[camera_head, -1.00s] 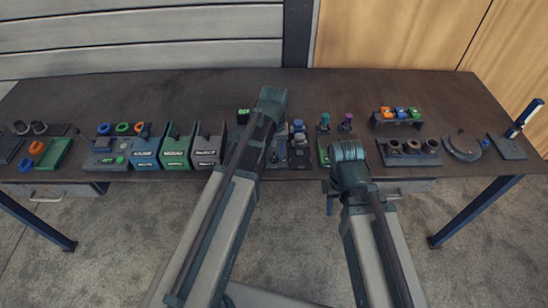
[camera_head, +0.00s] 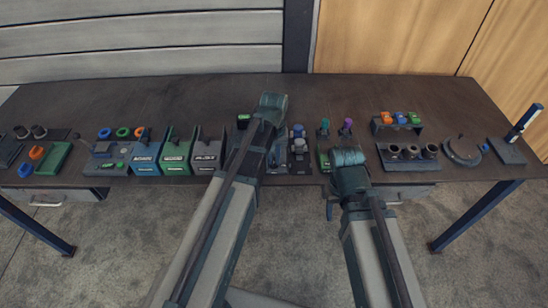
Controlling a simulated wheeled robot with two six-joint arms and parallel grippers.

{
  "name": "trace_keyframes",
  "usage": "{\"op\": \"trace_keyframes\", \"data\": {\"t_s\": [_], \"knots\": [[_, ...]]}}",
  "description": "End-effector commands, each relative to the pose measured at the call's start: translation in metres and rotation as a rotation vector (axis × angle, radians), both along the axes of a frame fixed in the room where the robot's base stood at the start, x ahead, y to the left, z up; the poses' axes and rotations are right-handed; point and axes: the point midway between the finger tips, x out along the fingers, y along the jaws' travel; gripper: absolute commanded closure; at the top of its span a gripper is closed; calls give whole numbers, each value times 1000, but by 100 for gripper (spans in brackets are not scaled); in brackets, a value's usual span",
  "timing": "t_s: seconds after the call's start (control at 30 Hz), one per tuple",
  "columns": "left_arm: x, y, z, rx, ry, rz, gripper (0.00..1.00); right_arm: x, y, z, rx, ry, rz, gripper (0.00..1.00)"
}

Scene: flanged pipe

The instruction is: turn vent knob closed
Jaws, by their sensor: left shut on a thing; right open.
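My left arm reaches over the middle of the table. Its gripper (camera_head: 276,158) points down beside the small fixture with dark blue knobs (camera_head: 298,131). Its jaws are shut on what I take to be the vent knob, which the arm and wrist hide from view. A dark unit with a green display (camera_head: 243,120) stands just left of the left wrist. My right gripper (camera_head: 331,208) is open and empty, in front of the table's front edge.
Labelled blue, green and grey holders (camera_head: 176,157) stand left of the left arm. A rack with dark rings (camera_head: 410,152), a round clamp (camera_head: 462,151) and a blue post (camera_head: 524,118) stand to the right. The back of the table (camera_head: 190,95) is clear.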

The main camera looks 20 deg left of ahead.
Motion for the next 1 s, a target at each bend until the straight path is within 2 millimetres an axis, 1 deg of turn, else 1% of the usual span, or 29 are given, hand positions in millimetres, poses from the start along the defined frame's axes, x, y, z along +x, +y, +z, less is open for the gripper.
{"op": "trace_keyframes", "data": {"t_s": [0.27, 1.0], "knots": [[0, 0, 0, 0, 0, -182, 100, 0, 0, 0, 0, 0, 0, 50], [0, 0, 0, 0, 1, -884, 100, 0, 0, 0, 0, 0, 0, 50]]}}
